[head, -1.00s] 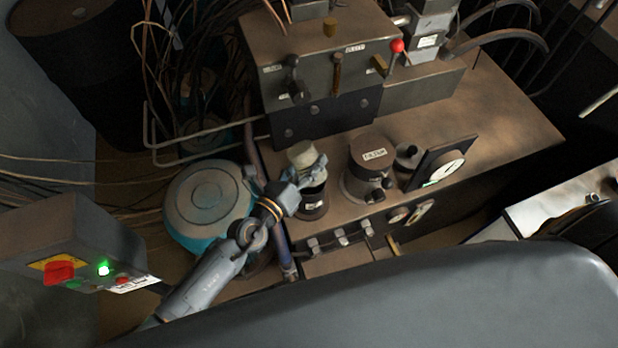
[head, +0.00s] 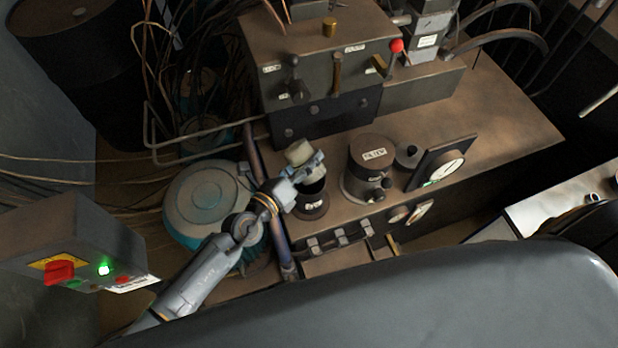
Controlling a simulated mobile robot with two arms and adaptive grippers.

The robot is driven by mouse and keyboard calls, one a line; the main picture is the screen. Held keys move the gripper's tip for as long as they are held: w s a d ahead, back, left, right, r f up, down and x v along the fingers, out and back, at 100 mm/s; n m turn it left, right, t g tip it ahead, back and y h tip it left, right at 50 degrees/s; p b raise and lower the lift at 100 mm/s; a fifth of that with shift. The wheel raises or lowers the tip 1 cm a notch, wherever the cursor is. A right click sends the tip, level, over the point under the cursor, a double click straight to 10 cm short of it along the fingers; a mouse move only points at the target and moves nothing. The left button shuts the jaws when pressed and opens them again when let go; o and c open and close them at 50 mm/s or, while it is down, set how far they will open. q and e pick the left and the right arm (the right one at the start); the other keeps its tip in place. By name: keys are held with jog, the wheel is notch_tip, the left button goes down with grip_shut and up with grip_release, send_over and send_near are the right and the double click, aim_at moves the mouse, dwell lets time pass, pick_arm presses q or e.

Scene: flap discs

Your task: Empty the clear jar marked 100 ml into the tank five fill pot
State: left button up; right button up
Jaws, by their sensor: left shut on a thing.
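My left gripper (head: 307,168) is shut on a small pale jar (head: 299,152), held tilted just above a dark, round fill pot (head: 311,207). The gripper fingers hide part of the jar, and I cannot read a 100 ml mark on it. The pot has a dark open mouth and a white label too small to read. It stands upright near the front left edge of the brown tank top. I cannot tell whether anything is flowing from the jar. My right gripper is not in view.
A valve block with levers (head: 318,70) rises behind. A red-knobbed control box (head: 75,245) is at the left. Tank top (head: 500,120) is bare at the right.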

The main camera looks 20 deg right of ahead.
pick_arm(q)
jog(key=shift+w+a+f+n+g+b, duration=0.25)
jog(key=shift+w+n, duration=0.2)
jog(key=shift+n, duration=0.25)
jog(key=shift+w+r, duration=0.1)
jog(key=shift+n, duration=0.3)
